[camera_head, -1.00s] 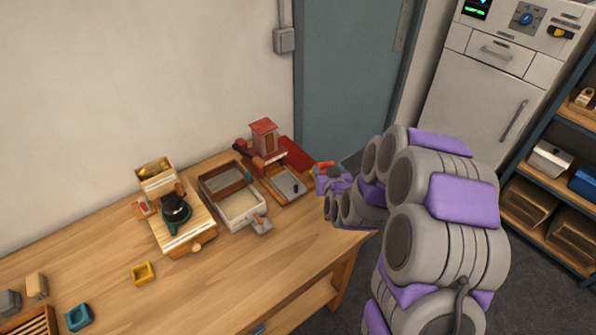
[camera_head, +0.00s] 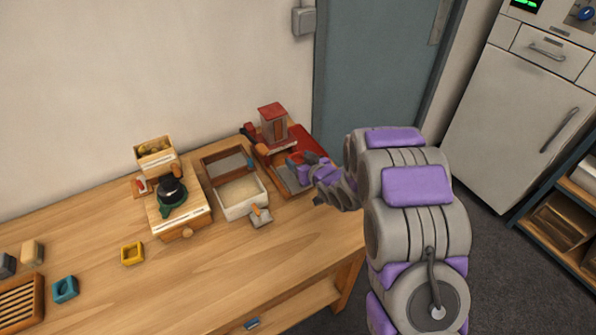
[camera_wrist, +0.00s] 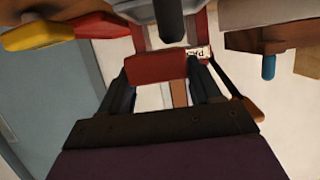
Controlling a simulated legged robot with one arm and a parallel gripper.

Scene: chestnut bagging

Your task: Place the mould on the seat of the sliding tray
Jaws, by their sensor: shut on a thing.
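My gripper (camera_head: 301,163) hangs over the right part of the bench, at the red press (camera_head: 273,122). It is shut on what I take to be the mould, which is small and hardly told apart in the head view. In the wrist view a red block (camera_wrist: 155,69) shows between the two dark fingers, and I cannot tell for sure whether it is the mould or part of the press.
A yellow square piece (camera_head: 132,253) and a teal piece (camera_head: 65,289) lie further left. The front middle of the bench is clear.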

